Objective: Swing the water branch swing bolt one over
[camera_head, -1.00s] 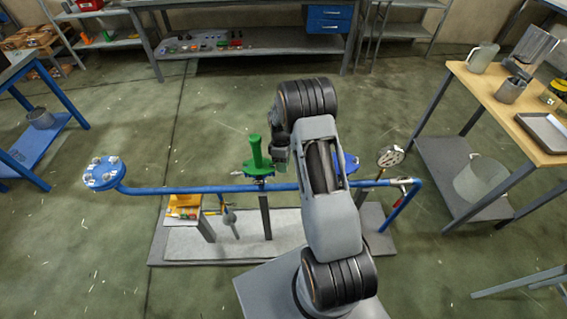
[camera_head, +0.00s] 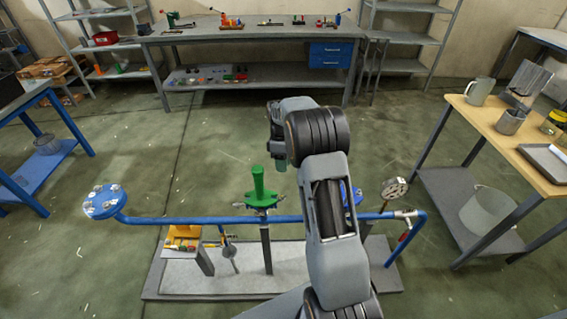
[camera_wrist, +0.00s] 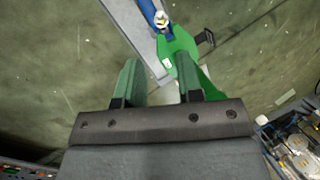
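The green fitting (camera_head: 260,190) stands upright on the blue pipe (camera_head: 170,220), with small dark parts sticking out at its sides. In the wrist view the green fitting (camera_wrist: 182,52) lies beyond my fingertips, with a dark bracket-like part (camera_wrist: 205,38) at its side and a pale bolt end (camera_wrist: 161,18) on the blue pipe. I cannot tell which part is swing bolt one. My gripper (camera_wrist: 160,75) is open, its two green fingers apart with nothing between them. In the head view my gripper (camera_head: 278,158) hangs above and right of the fitting, its fingertips partly hidden.
A blue flange (camera_head: 103,201) is at the pipe's left end. A gauge (camera_head: 394,190) and valve handle stand at the right. The pipe rests on a grey base plate (camera_head: 205,285). A wooden-topped table (camera_head: 500,145) is at right, a long bench (camera_head: 240,32) behind. Floor between is clear.

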